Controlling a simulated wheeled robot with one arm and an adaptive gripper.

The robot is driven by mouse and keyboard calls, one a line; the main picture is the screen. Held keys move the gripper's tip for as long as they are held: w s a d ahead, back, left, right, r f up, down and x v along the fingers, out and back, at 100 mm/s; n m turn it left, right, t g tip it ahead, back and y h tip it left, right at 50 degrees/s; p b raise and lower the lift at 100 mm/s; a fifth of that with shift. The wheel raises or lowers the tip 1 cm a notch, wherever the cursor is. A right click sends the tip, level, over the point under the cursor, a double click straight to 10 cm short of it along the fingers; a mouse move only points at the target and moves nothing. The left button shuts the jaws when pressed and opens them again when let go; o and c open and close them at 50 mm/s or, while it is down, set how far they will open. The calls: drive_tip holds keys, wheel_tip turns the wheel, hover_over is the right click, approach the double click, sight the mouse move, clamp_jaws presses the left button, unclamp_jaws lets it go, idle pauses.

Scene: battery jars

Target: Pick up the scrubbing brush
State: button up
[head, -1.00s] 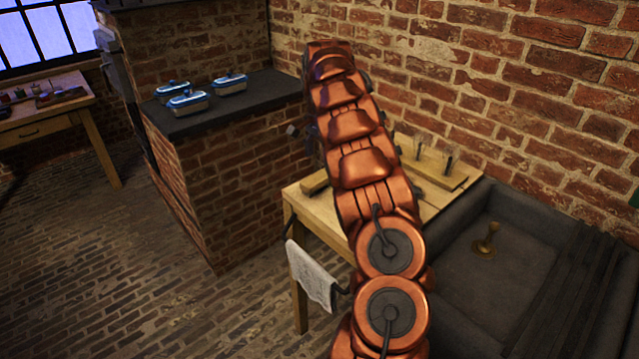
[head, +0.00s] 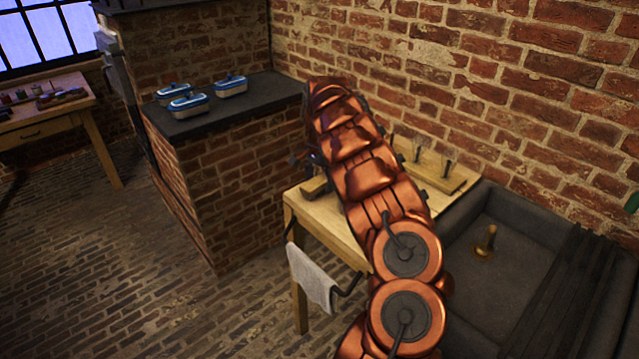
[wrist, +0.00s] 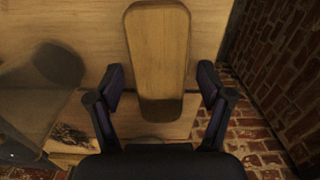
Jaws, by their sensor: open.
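The scrubbing brush (wrist: 157,45) shows in the wrist view as a long, rounded wooden block on the pale wooden table (wrist: 100,20). Its near end lies between the fingers of my gripper (wrist: 161,78), which is open, with one finger to each side and a gap on both sides. I cannot tell the height of the fingertips above the table. In the head view the brush (head: 315,188) is a small brown block at the left end of the table (head: 325,215). My arm hides much of the table, and only dark bits of the gripper (head: 303,159) show there.
In the wrist view a blurred, see-through object (wrist: 35,95) stands left of the brush. In the head view a board with upright pieces (head: 445,175) lies behind my arm. A dark sink (head: 500,270) is at right, and a cloth (head: 312,277) hangs at the table's front.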

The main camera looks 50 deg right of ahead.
sight(319, 180)
drive_tip(key=shift+f, duration=0.3)
drive_tip(key=shift+c, duration=0.4)
drive_tip(key=c, duration=1.2)
drive_tip(key=shift+r, duration=0.1)
wheel_tip(319, 180, up, 10)
drive_tip(key=shift+f+b, duration=0.1)
drive_tip(key=shift+b, duration=0.8)
